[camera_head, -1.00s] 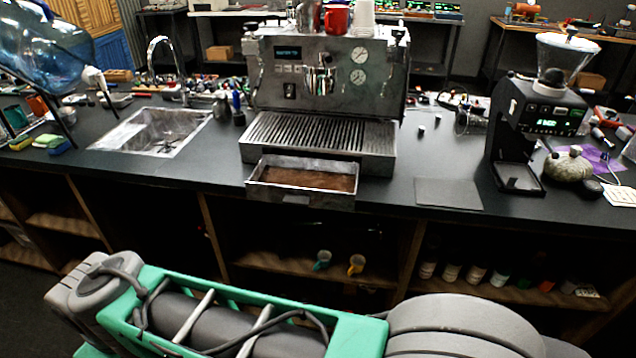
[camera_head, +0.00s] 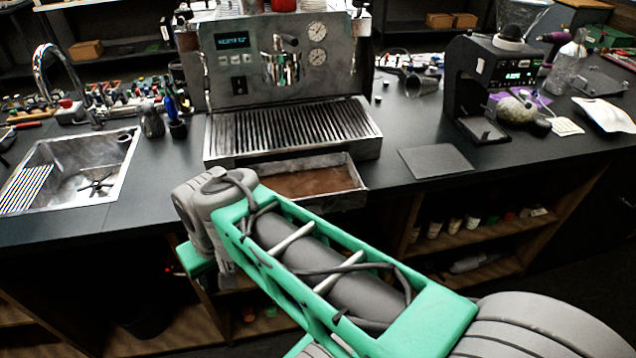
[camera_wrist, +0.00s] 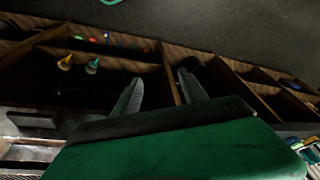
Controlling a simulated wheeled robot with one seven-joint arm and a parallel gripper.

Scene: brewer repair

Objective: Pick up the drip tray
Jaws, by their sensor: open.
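The drip tray (camera_head: 358,178) is a shallow metal tray with brown contents, drawn out under the slatted grate of the espresso machine (camera_head: 240,75). It juts past the counter's front edge, and my arm hides its left front part in the head view. My gripper (camera_wrist: 160,76) is open and empty in the wrist view, its two fingers apart and pointing at the shelves under the counter. In the head view my arm hides the fingers. Metal at the lower left of the wrist view may be part of the tray; I cannot tell.
A sink (camera_head: 75,175) is left of the machine. A grey mat (camera_head: 435,161) and a grinder (camera_head: 490,85) are to the right. Yellow (camera_wrist: 65,62) and teal (camera_wrist: 92,66) mugs sit on a shelf below the counter (camera_head: 540,150).

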